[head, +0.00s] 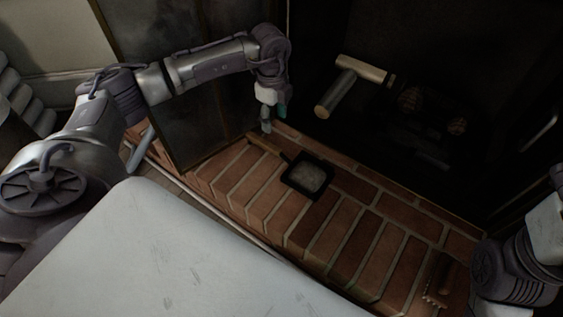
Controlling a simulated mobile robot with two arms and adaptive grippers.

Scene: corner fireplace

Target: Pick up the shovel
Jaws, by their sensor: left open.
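The shovel (307,175) lies on the brick hearth in the middle of the head view. It has a square dark pan with a grey inside, and a wooden handle (264,144) that points up and left. My left gripper (270,118) is open and hangs fingers down just above the handle end. It looks empty, and I cannot tell the exact gap between the fingers and the handle. My right arm enters at the right edge, but its fingers do not show.
The brick hearth (345,232) runs diagonally below the dark fireplace opening. Pale logs (350,86) lie inside it. A dark-framed glass panel (190,130) stands left of the shovel, close to my left arm. A brown brush-like object (437,277) lies at the lower right.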

